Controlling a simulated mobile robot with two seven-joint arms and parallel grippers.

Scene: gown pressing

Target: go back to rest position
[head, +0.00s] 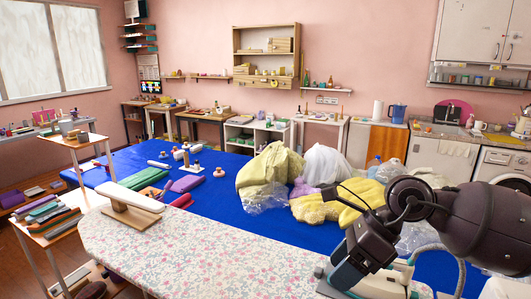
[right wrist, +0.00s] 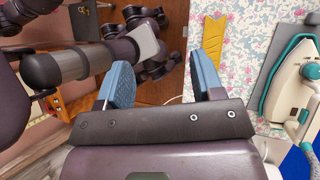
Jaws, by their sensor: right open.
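My right gripper (head: 350,270) hangs over the near right end of the floral ironing board (head: 210,240) in the head view. In the right wrist view its two blue-padded fingers (right wrist: 160,68) stand wide apart with nothing between them. A white and teal iron (right wrist: 291,75) rests on a grey pad at the right of that view, apart from the fingers. In the head view the iron (head: 385,283) is partly hidden behind my right arm. My left gripper is in neither view.
A flat yellow piece (right wrist: 199,50) lies on the board beside the right finger. A white sleeve board (head: 128,196) stands on the board's left end. Beyond, a blue table (head: 225,215) bears piled yellow cloth (head: 335,205). A side rack (head: 45,215) holds folded fabrics.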

